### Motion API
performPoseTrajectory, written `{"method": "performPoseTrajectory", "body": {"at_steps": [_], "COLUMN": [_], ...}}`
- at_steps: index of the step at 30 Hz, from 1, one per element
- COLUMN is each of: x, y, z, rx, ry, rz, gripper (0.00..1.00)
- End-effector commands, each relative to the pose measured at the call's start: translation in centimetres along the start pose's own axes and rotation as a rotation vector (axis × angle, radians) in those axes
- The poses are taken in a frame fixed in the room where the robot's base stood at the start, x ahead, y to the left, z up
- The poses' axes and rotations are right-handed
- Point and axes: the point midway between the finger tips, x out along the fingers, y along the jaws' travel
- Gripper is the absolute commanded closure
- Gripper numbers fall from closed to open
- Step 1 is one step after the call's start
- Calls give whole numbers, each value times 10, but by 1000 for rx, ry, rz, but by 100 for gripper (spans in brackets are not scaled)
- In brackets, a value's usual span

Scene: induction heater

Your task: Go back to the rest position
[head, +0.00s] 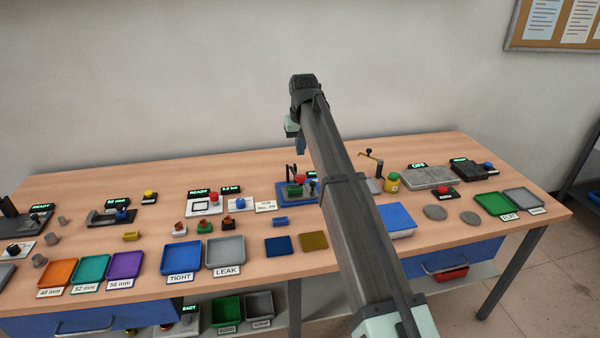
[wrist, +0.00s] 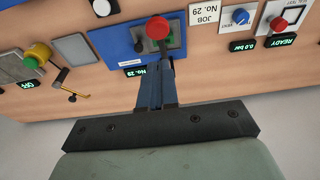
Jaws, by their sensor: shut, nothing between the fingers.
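My gripper (head: 300,147) is raised above the back middle of the workbench in the head view, fingers pointing down. In the wrist view the gripper (wrist: 158,68) shows its two blue-grey fingers together, with nothing between them. Behind the fingertips in that view is a blue station (wrist: 112,42) with a red knob (wrist: 158,27) on it. The same blue station also shows in the head view (head: 284,198), partly behind my arm. I cannot tell the exact height of the fingertips above it.
The wooden workbench (head: 335,250) holds several stations and trays, including a TIGHT tray (head: 181,256), a LEAK tray (head: 225,250), a blue-topped box (head: 397,220) and a green tray (head: 492,204). A white wall stands behind the bench. The air above the bench is clear.

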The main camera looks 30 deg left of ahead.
Motion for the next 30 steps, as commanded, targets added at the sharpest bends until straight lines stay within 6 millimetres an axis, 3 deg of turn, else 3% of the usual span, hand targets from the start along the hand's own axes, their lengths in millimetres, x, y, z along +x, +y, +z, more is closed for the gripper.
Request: {"method": "performPoseTrajectory", "body": {"at_steps": [8,11,14,17,27,30], "x": [1,11,32,60,146,173], "y": [0,0,-1,-3,-4,11], "z": [2,18,54,106,297,330], "rx": [1,5,16,36,126,164], "ry": [-1,-14,-43,-85,-254,-293], "rz": [-1,-7,-22,-44,-118,-125], "gripper": [100,100,100,100,100,100]}}
